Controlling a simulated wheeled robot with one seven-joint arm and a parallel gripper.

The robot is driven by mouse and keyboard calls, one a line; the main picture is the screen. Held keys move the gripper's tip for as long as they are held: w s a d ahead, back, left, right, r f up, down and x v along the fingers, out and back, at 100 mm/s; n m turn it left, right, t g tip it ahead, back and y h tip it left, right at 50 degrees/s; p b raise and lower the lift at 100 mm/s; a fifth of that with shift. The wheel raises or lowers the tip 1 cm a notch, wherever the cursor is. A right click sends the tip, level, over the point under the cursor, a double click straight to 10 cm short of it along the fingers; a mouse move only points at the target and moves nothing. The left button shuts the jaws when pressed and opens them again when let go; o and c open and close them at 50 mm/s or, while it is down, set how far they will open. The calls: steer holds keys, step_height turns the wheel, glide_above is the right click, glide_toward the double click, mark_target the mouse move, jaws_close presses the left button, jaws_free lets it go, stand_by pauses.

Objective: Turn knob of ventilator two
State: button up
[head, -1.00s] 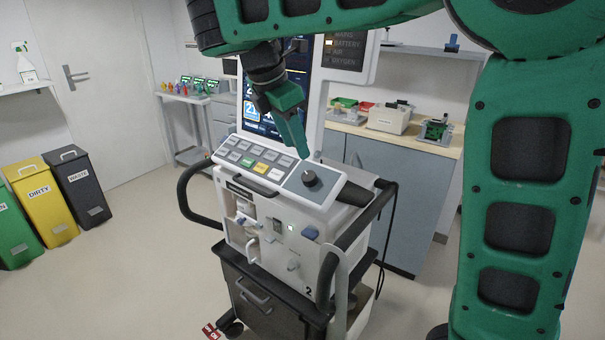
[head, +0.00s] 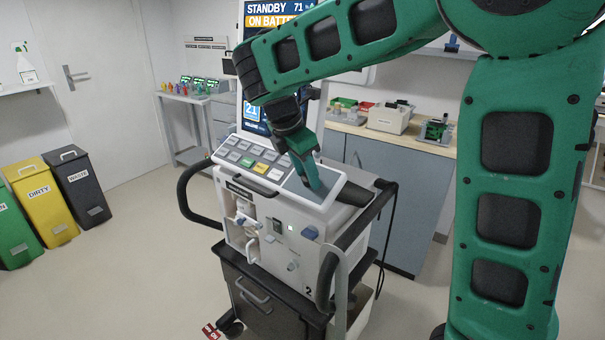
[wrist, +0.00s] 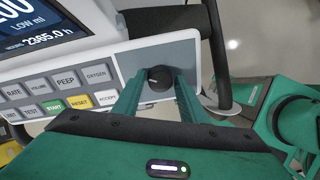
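Ventilator two (head: 290,240) is a white wheeled machine marked 2, with a tilted key panel. Its dark round knob (wrist: 159,79) sits on the grey-blue plate at the right end of the keys in the wrist view. My green gripper (wrist: 158,76) points down at the panel, with one finger on each side of the knob. The fingers look apart; whether they touch the knob's sides I cannot tell. In the head view my gripper (head: 316,188) reaches the knob's place and hides the knob.
The screen (head: 270,20) rises behind the key panel and reads STANDBY. A black side handle (head: 328,275) and a dark bar (wrist: 165,20) lie close to the panel. A counter (head: 400,140) with boxes stands behind. Bins (head: 45,200) stand at the left.

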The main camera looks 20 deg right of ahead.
steer(key=c, duration=0.8)
steer(key=shift+a, duration=0.3)
steer(key=shift+d, duration=0.2)
steer(key=shift+m, duration=0.3)
steer(key=m, duration=0.3)
steer(key=shift+d+m, duration=0.15)
steer(key=shift+m, duration=0.25)
steer(key=m, duration=0.4)
steer(key=shift+t, duration=0.3)
steer(key=shift+s+m, duration=0.15)
steer(key=shift+m, duration=1.35)
